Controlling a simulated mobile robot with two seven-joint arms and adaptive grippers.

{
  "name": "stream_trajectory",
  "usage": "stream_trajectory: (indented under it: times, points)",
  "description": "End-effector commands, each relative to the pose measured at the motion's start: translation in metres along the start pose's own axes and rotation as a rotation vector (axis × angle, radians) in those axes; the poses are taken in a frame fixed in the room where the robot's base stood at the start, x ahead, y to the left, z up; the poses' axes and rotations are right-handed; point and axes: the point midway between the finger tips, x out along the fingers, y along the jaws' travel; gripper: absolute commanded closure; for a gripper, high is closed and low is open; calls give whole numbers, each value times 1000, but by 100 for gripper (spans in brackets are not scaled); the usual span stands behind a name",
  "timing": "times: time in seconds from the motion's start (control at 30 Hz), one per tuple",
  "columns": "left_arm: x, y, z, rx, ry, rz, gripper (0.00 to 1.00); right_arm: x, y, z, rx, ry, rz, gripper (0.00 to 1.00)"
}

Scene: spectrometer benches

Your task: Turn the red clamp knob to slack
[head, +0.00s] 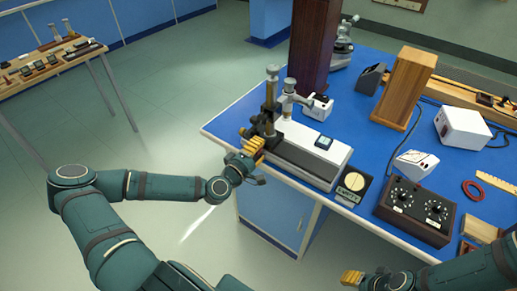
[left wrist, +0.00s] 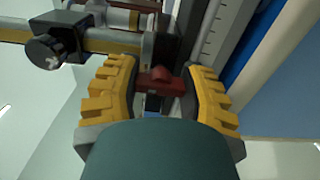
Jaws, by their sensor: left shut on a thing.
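The red clamp knob (left wrist: 165,82) shows in the left wrist view between the yellow fingers of my left gripper (left wrist: 161,90). The gripper is shut on it, with one finger at each side. In the head view the left gripper (head: 251,147) is at the column side of a bench instrument (head: 309,151), at the near left corner of the blue bench. There the fingers hide the knob. A black knurled knob (left wrist: 45,52) on a brass rod is close to the left finger in the wrist view. My right gripper (head: 352,279) is at the bottom edge, partly out of view.
The blue bench (head: 235,125) also carries a dial meter (head: 353,186), a black control box (head: 416,209), a white box (head: 463,127) and a wooden block (head: 404,88). A side table (head: 62,62) stands far left. Open floor lies between.

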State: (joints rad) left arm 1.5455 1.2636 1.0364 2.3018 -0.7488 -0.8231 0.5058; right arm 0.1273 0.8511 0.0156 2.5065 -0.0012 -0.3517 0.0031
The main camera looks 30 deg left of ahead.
Motion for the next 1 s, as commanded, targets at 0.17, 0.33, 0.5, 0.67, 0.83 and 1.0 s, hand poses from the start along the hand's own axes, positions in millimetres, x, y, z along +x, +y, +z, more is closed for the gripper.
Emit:
stream_trajectory:
  times: [0.17, 0.33, 0.5, 0.67, 0.83, 1.0]
  points:
    - [0, 0, 0, 0, 0, -1, 24, 0, 0, 0, 0, 0, 0, 53]
    - [0, 0, 0, 0, 0, 0, 24, 0, 0, 0, 0, 0, 0, 53]
    - [-2, 0, 0, 1, 0, -1, 24, 0, 0, 0, 0, 0, 0, 53]
    - [-19, -1, -1, 0, 2, -3, 24, 0, 0, 0, 0, 0, 0, 53]
    - [-54, -1, -1, 0, 3, -4, 24, 0, 0, 0, 0, 0, 0, 53]
    - [-87, -1, -1, 0, 4, -3, 24, 0, 0, 0, 0, 0, 0, 53]
